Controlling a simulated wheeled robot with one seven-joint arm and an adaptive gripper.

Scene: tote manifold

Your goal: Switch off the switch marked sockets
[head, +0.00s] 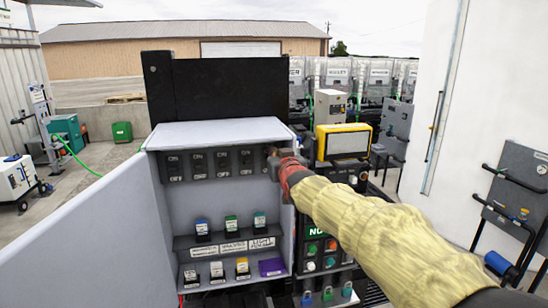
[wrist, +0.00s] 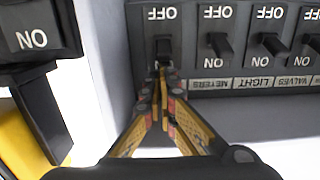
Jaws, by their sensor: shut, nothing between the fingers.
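A row of dark switches (head: 223,163) runs along the top of the open grey cabinet, with ON marks above them. My gripper (head: 272,155) is at the right end of this row and hides the end switch there. In the upside-down wrist view, my gripper (wrist: 161,75) is shut and empty, its tips at or very near the lever of the end switch (wrist: 163,45). Contact is unclear. That switch's label is hidden behind the fingers, so I cannot read a sockets mark. The neighbouring switches carry labels METERS (wrist: 210,86), LIGHT (wrist: 254,83) and VALVES (wrist: 299,80).
The cabinet's right wall (wrist: 105,80) is close beside the fingers. Small coloured items (head: 231,223) stand on shelves below the switches. A yellow-framed screen (head: 345,142) and a button panel (head: 320,250) are to the right. The open cabinet door (head: 100,235) is at left.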

